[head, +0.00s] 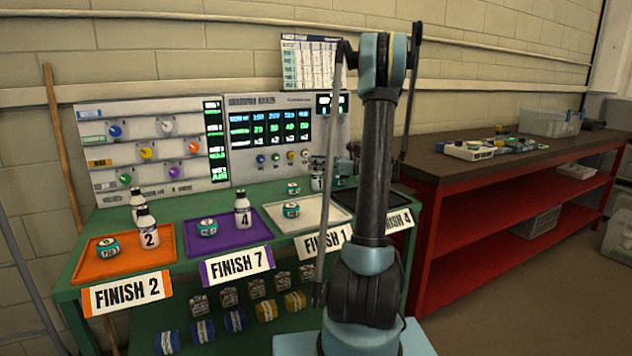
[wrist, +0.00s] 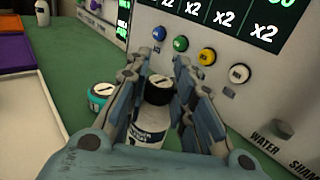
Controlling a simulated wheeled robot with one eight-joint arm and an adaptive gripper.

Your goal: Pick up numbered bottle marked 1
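A white bottle with a black cap (wrist: 152,120) stands on the green bench top, between the fingers of my gripper (wrist: 163,70) in the wrist view. The cap carries a pale mark that looks like a 1; the bottle's label is partly hidden. The fingers lie on both sides of the bottle and look open, with little room to spare.
A teal tin (wrist: 101,96) stands close left of the bottle. The control panel (wrist: 225,65) rises just behind. Orange (head: 182,244), purple (head: 184,225) and cream (head: 340,215) trays line the bench front. Bottles 2 (head: 148,228) and 4 (head: 242,208) stand on trays.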

